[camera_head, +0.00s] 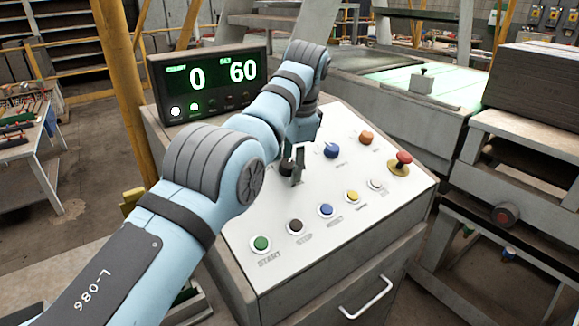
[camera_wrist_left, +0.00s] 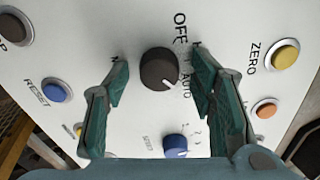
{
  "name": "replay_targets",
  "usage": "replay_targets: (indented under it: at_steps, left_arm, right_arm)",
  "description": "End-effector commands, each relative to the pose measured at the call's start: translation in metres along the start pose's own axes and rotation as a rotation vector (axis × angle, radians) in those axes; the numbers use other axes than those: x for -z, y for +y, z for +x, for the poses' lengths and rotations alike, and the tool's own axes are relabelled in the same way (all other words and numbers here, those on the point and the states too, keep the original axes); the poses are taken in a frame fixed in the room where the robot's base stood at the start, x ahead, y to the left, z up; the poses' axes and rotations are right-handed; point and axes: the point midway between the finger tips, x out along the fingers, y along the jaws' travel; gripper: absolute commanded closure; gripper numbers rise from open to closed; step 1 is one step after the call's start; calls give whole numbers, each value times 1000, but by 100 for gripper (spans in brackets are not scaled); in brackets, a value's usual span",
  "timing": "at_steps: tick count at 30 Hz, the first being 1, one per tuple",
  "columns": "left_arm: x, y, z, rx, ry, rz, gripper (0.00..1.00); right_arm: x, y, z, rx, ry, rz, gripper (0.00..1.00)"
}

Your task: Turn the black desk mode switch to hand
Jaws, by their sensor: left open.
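The black mode switch (camera_wrist_left: 158,68) is a round dark knob with a white pointer line on the white panel. In the wrist view its line slants to the lower right, on the side of the AUTO lettering; OFF is printed above right. Other lettering beside it is partly hidden by the fingers. My left gripper (camera_wrist_left: 161,72) is open, its green-padded fingers on either side of the knob with gaps to both. In the head view the left gripper (camera_head: 295,166) is over the switch (camera_head: 285,168), which it partly hides. My right gripper is not in view.
Near the switch are a blue knob (camera_head: 332,151), an orange button (camera_head: 366,138) and a red emergency button (camera_head: 403,160). A row of buttons starts with green START (camera_head: 261,243). A display box (camera_head: 210,112) reading 0 and 60 stands behind my left arm.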

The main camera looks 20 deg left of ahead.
Motion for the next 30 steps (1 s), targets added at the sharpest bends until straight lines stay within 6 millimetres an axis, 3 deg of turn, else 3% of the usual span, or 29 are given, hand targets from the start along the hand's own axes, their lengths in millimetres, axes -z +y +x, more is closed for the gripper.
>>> replay_targets:
  at_steps: [5,14,30]
  left_arm:
    - [0,0,-1,1,1,0,51]
    - [1,0,-2,1,2,1,98]
    - [1,0,-2,9,4,-142,98]
  right_arm:
    - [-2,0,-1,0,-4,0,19]
    - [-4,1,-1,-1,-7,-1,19]
    - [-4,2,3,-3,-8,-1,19]
